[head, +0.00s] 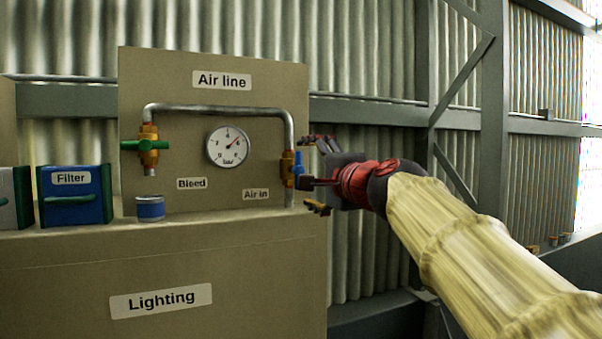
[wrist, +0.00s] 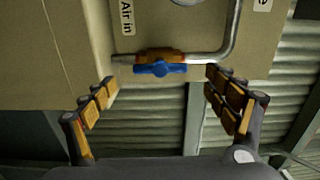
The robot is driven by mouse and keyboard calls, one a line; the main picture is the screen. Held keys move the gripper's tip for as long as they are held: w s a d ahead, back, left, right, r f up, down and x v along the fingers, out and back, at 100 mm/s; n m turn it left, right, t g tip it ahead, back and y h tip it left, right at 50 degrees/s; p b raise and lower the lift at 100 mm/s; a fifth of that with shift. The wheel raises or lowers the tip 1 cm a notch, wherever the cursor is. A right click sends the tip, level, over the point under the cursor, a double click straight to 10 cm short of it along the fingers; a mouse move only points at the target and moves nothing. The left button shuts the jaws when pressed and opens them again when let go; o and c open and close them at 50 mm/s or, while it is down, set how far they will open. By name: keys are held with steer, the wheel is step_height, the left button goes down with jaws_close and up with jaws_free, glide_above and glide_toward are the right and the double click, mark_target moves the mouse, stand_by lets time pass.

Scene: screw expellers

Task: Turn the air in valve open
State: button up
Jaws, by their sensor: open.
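The air in valve (head: 287,169) is a brass-orange body on the right leg of the grey pipe, near the "Air in" label. Its blue handle (head: 298,170) faces my gripper. In the wrist view the valve body (wrist: 174,55) sits on the pipe, and the blue handle (wrist: 160,69) lies along the pipe's line. My gripper (head: 312,174) is at the panel's right edge, just right of the handle. In the wrist view my open gripper (wrist: 161,84) has fingers spread on either side of the handle, with a gap to each; nothing is held.
The tan panel (head: 215,77) carries a round gauge (head: 228,147) and a bleed valve with a green handle (head: 131,145). A blue cup (head: 150,208) and a blue Filter box (head: 74,197) stand on the ledge. A corrugated wall and steel post (head: 492,130) lie behind my arm.

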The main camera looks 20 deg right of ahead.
steer(key=shift+s, duration=2.3)
steer(key=s+a+f+n+g, duration=0.1)
steer(key=f+n+g, duration=0.15)
steer(key=f, duration=0.45)
steer(key=s+a+f+n+g+y, duration=0.1)
steer(key=f+n, duration=0.2)
steer(key=f, duration=0.5)
steer(key=s+a+f+n+g, duration=0.1)
steer(key=s+f+n+g, duration=0.1)
steer(key=f, duration=0.5)
steer(key=s+a+f+n+g+b, duration=0.1)
steer(key=s+a+f+n+g, duration=0.2)
steer(key=s+f, duration=0.7)
steer(key=s+a+f+n+g+b, duration=0.1)
steer(key=s+a+f+n+g, duration=0.3)
steer(key=s+f, duration=0.6)
steer(key=shift+s+a+f+n, duration=0.4)
steer(key=shift+a+f+n, duration=1.1)
steer(key=shift+f, duration=2.85)
